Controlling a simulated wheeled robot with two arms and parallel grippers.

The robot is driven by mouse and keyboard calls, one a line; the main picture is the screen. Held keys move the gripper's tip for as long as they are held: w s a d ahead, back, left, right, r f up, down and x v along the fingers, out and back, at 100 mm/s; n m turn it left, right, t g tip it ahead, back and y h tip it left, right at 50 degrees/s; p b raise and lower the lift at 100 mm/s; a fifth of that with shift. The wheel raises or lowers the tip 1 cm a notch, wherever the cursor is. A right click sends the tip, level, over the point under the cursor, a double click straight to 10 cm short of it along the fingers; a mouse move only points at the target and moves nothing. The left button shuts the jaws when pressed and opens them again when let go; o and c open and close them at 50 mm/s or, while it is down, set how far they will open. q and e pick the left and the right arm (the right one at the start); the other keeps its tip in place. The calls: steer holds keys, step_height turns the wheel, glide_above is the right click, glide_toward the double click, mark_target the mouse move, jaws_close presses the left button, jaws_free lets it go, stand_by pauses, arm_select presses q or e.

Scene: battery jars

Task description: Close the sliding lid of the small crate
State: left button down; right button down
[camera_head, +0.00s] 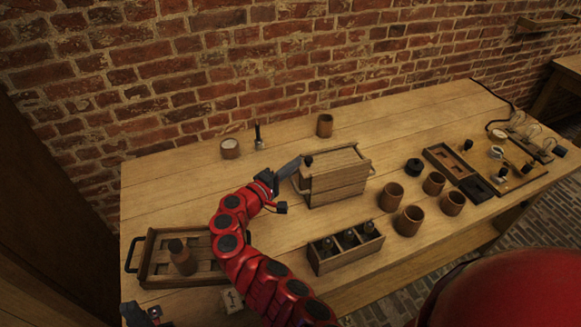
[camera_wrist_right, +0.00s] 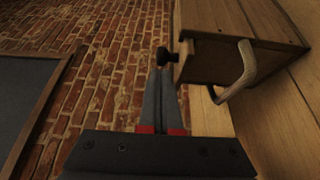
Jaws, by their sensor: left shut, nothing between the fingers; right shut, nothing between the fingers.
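The small wooden crate (camera_head: 338,187) stands near the middle of the table, with a handle at its end. How far the lid is slid open is hard to tell. My left gripper (camera_head: 140,316) is shut at the bottom left, away from the crate.
A tray with a bottle (camera_head: 182,258) lies at the left. A bottle holder (camera_head: 346,256) stands in front of the crate. Several brown cups (camera_head: 410,220) stand right of it. A brick wall (camera_head: 200,70) rises behind. Bare table lies left of the crate.

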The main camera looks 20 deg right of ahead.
steer(key=shift+s+d, duration=0.1)
steer(key=shift+d, duration=1.35)
